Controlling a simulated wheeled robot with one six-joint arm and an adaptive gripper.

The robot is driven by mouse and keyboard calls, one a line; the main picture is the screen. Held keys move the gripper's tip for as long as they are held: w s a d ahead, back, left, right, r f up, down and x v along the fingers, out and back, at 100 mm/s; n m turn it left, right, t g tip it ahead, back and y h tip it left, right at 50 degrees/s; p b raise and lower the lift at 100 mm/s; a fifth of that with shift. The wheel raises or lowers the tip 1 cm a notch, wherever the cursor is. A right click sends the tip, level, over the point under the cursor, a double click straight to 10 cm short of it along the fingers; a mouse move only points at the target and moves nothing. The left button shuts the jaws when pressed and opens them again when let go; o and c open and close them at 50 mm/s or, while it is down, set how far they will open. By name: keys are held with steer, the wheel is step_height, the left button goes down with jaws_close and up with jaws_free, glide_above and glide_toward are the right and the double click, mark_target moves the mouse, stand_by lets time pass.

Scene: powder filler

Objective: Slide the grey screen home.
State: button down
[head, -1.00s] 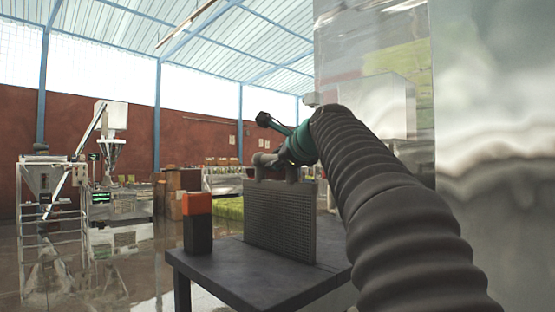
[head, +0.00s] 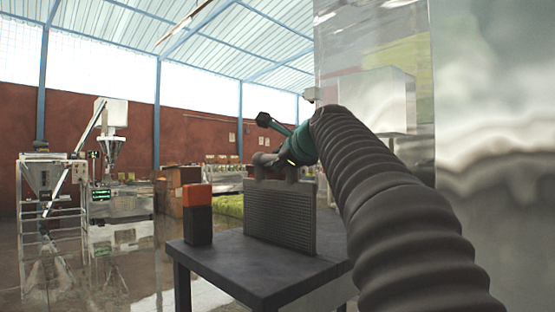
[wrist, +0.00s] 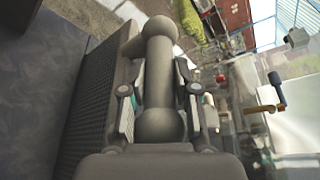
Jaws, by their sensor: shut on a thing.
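The grey screen (head: 280,218) is a flat panel with a fine mesh face, upright on edge at the dark table (head: 240,278). Its lower edge looks to be at the tabletop, but I cannot tell whether it touches. My gripper (head: 276,168) is at the screen's top edge. In the wrist view my gripper (wrist: 159,85) has a finger on each side of a grey bar handle with rounded ends (wrist: 158,55) and is shut on it. The mesh face (wrist: 92,95) shows left of the handle. No slot for the screen can be made out.
An orange-and-black block (head: 197,214) stands on the table left of the screen. A tall shiny metal cabinet (head: 375,60) rises at the right, behind my arm. Filling machines (head: 115,185) stand farther off at the left. The tabletop's front is clear.

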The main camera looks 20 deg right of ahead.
steer(key=b, duration=0.5)
glide_above(279, 211)
steer(key=shift+w+f, duration=0.2)
steer(key=shift+f, duration=1.5)
steer(key=shift+w+f, duration=0.2)
steer(key=shift+f, duration=4.25)
steer(key=c, duration=0.8)
jaws_free()
steer(key=shift+f, duration=0.1)
steer(key=v, duration=1.2)
